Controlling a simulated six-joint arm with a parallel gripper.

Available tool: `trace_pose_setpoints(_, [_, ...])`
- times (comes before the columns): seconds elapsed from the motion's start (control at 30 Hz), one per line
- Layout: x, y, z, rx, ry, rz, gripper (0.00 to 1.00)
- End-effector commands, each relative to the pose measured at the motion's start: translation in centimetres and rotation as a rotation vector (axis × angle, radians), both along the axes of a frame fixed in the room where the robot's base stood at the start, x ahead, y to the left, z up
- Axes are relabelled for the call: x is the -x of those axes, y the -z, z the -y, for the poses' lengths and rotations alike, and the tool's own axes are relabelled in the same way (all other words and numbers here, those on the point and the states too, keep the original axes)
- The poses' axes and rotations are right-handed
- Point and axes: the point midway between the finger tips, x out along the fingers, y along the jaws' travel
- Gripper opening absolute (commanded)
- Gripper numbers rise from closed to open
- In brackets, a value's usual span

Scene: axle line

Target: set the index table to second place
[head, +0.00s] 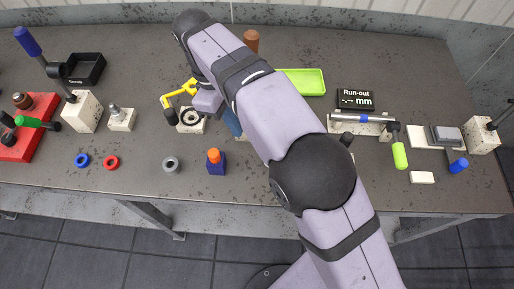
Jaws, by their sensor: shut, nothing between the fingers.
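A pale block with a dark round ring on top (190,120) stands left of the middle of the bench in the head view; it looks like the index table, but its place marks are too small to read. My gripper (168,102), yellow, is at the upper left edge of this block. It is shut with nothing in it. I cannot tell whether its fingertips touch the block. My arm crosses the middle of the view and hides part of the bench beside the block.
A blue block with an orange top (215,162), a grey ring (171,165) and a red ring (111,162) lie in front. A small pale block with a metal knob (121,118) stands left. A green tray (302,82) and run-out display (356,99) are right of my arm.

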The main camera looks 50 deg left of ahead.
Motion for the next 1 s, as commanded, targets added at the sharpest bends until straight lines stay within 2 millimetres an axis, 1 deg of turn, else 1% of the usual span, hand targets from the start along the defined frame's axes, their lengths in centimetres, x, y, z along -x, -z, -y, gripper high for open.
trace_pose_setpoints(0.1, [0.4, 0.2, -0.8, -0.003, -0.020, 0.023, 0.00])
trace_pose_setpoints(0.2, [0.5, 0.2, -1.0, -0.003, -0.025, 0.034, 0.00])
trace_pose_setpoints(0.67, [0.4, 0.2, -1.0, -0.004, -0.023, 0.033, 0.00])
trace_pose_setpoints(0.87, [0.3, 1.2, -0.7, -0.003, -0.023, 0.032, 0.00])
trace_pose_setpoints(1.0, [0.1, 2.7, -0.3, -0.001, -0.024, 0.032, 0.00])
